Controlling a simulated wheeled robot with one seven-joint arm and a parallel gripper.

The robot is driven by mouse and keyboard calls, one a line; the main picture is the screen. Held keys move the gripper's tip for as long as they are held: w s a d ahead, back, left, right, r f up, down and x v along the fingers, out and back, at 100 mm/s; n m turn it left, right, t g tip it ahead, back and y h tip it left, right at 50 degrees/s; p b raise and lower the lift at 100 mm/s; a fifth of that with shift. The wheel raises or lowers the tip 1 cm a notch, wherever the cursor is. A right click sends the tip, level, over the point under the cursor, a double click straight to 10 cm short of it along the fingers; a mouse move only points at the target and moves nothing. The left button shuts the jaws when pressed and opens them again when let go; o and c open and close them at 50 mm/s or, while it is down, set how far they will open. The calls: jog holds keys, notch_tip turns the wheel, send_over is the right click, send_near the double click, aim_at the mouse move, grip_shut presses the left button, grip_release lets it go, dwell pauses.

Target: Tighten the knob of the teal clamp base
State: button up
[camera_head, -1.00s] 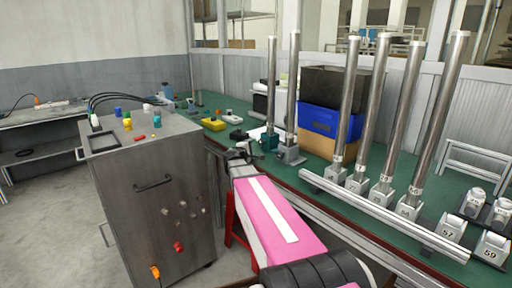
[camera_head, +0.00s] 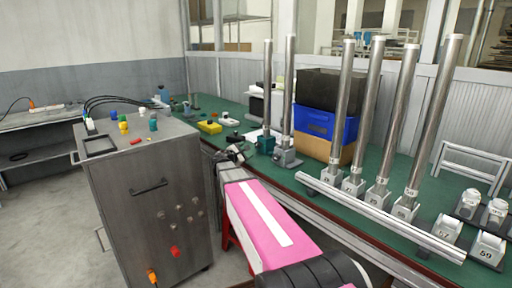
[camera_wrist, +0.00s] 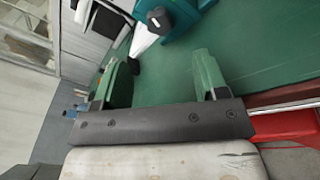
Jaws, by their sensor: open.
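The teal clamp base (camera_head: 266,145) stands on the green bench and holds an upright metal pole (camera_head: 267,90). In the wrist view the teal base (camera_wrist: 180,22) is at the top, partly cut off by the frame edge. Its dark knob (camera_wrist: 158,17) faces my gripper. My gripper (camera_wrist: 160,75) is open with two green finger pads and nothing between them. The knob lies ahead of the fingertips, roughly between them and apart from them. In the head view my gripper (camera_head: 238,152) is small, just left of the teal base at the bench edge.
A grey clamp base (camera_head: 286,157) with its own pole stands right beside the teal one. More numbered bases with poles and a long metal bar (camera_head: 375,215) line the bench to the right. A blue crate (camera_head: 322,124) is behind. A grey cabinet (camera_head: 150,210) stands left.

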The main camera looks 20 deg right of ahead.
aim_at(256, 145)
jog(key=n, duration=0.1)
jog(key=w+n+g, duration=0.1)
jog(key=n, duration=0.1)
jog(key=n+h, duration=0.1)
jog(key=shift+w+a+f+n+g, duration=0.2)
jog(key=shift+w+a+n+g, duration=0.1)
jog(key=shift+w+a+n, duration=0.1)
jog(key=n, duration=0.1)
jog(key=n+g+h, duration=0.1)
jog(key=n, duration=0.1)
jog(key=shift+w+a+n+g, duration=0.25)
jog(key=shift+w+n+g, duration=0.05)
jog(key=shift+w, duration=0.05)
jog(key=x, duration=1)
jog(key=shift+d, duration=0.3)
jog(key=c, duration=0.9)
